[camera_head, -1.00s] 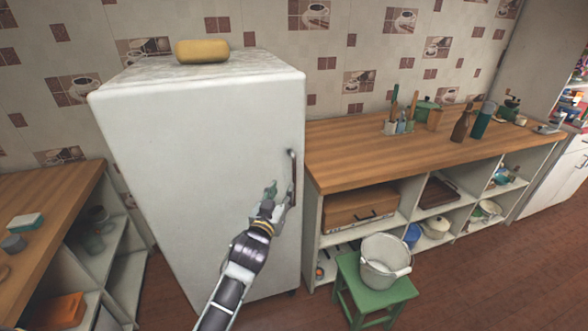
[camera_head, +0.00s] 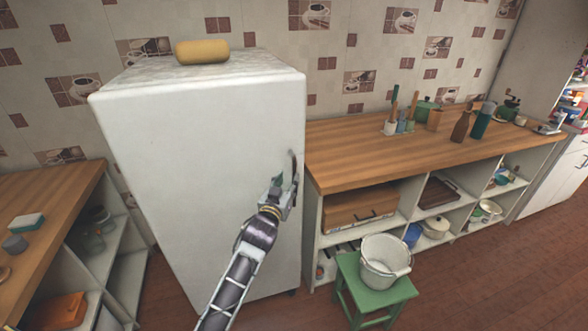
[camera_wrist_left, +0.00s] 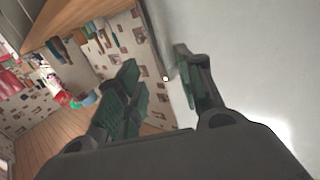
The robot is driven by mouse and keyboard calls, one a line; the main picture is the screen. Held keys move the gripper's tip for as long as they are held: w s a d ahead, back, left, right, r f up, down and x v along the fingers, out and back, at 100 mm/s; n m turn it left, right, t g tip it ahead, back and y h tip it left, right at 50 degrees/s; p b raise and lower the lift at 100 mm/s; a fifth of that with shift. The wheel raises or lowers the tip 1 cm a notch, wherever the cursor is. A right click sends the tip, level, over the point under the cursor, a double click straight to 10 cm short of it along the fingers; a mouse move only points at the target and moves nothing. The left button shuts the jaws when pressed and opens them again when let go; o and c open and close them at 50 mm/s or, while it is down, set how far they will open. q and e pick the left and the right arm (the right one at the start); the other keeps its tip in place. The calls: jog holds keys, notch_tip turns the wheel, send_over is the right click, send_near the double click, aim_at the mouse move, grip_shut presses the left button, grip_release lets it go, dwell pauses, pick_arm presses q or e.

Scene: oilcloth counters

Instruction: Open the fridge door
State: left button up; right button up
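The white fridge (camera_head: 200,150) stands upright with its door shut. Its dark metal handle (camera_head: 293,164) is a vertical bar near the door's right edge. My left gripper (camera_head: 281,186) is at the lower part of the handle, which it partly hides. In the left wrist view the two green-padded fingers (camera_wrist_left: 156,85) are apart, with the pale door (camera_wrist_left: 260,60) close on the right. The fridge's edge runs between the fingers in that view. I cannot tell whether either finger touches the handle. My right gripper is not in view.
A wooden counter (camera_head: 350,165) with open shelves stands right of the fridge. A green stool (camera_head: 375,297) with a white bucket (camera_head: 384,262) stands before it. Another counter (camera_head: 55,210) is at left. A yellow loaf-like object (camera_head: 202,51) lies on the fridge.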

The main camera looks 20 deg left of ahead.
aim_at(293, 170)
pick_arm(q)
jog(key=shift+w, duration=3.3)
jog(key=shift+w+p, duration=0.3)
jog(key=shift+w, duration=0.45)
jog(key=shift+c, duration=1.4)
jog(key=c, duration=0.5)
grip_shut()
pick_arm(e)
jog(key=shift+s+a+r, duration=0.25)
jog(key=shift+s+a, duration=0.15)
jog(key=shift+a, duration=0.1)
